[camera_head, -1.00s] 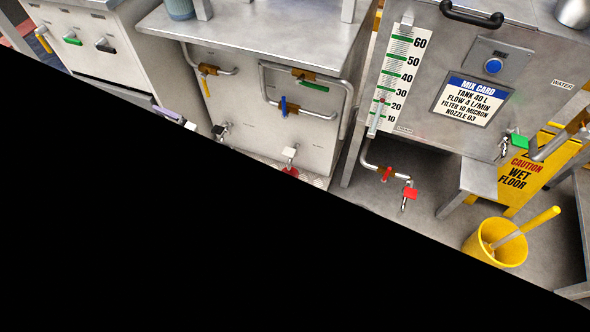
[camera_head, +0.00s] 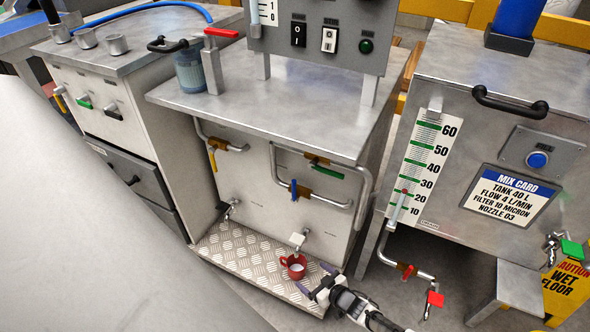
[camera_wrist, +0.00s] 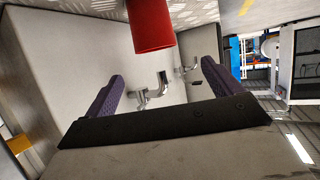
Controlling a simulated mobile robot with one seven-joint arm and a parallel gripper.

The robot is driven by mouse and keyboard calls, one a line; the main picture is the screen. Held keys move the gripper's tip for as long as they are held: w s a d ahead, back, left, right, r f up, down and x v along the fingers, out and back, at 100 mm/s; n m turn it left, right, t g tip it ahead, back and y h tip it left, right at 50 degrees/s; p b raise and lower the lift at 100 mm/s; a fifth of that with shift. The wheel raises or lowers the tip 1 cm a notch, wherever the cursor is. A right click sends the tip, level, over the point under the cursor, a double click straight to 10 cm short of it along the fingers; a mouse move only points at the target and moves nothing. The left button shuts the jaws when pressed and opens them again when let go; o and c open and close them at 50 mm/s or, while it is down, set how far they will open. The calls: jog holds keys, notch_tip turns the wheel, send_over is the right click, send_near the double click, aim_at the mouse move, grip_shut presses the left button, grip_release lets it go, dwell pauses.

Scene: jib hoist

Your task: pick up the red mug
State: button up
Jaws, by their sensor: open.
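The red mug (camera_head: 286,272) stands on the tread-plate ledge below a tap with a white handle (camera_head: 297,239). Something pale shows inside it. My gripper (camera_head: 315,279) is just to the lower right of the mug in the head view, with its purple-padded fingers apart and nothing between them. In the wrist view the red mug (camera_wrist: 151,26) is at the top centre, above the gap between the open fingers of my gripper (camera_wrist: 162,70). The mug's rim and handle are not clear there, and it seems free of the fingers.
The tread-plate ledge (camera_head: 235,252) runs along the cabinet foot. Another tap (camera_head: 230,209) is left of the mug, and pipes with a blue lever (camera_head: 293,190) are above. A tank (camera_head: 460,150) on legs and a red-handled valve (camera_head: 435,299) stand to the right.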

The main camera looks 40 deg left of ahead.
jog(key=b, duration=0.2)
send_near(291, 258)
jog(key=a, duration=0.2)
jog(key=shift+d+f+b+x, duration=0.15)
jog(key=shift+b+x, duration=0.2)
jog(key=shift+x, duration=0.4)
jog(key=shift+f+b+x, duration=0.15)
jog(key=shift+b+x, duration=0.15)
jog(key=shift+x, duration=0.5)
jog(key=shift+d+f+b+x, duration=0.15)
jog(key=shift+b+x, duration=0.2)
jog(key=shift+x, duration=0.4)
jog(key=shift+w+a, duration=0.15)
jog(key=shift+a, duration=0.45)
jog(key=c, duration=1.2)
